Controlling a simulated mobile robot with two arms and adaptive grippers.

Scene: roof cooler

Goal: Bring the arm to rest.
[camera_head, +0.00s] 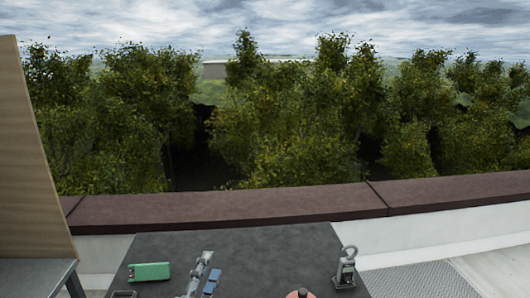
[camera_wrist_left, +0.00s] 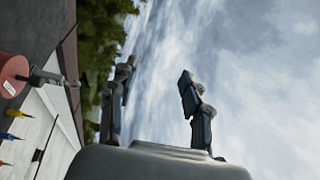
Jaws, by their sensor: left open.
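My left gripper (camera_head: 205,274) stands low in the middle of the head view, in front of the dark table top (camera_head: 250,247). Its two fingers point up and are apart. In the left wrist view the left gripper (camera_wrist_left: 158,90) shows both dark fingers spread, with sky and trees between and behind them and nothing held. My right gripper is in neither view.
A wooden panel (camera_head: 32,150) rises at the left. A brown-capped parapet (camera_head: 230,207) runs behind.

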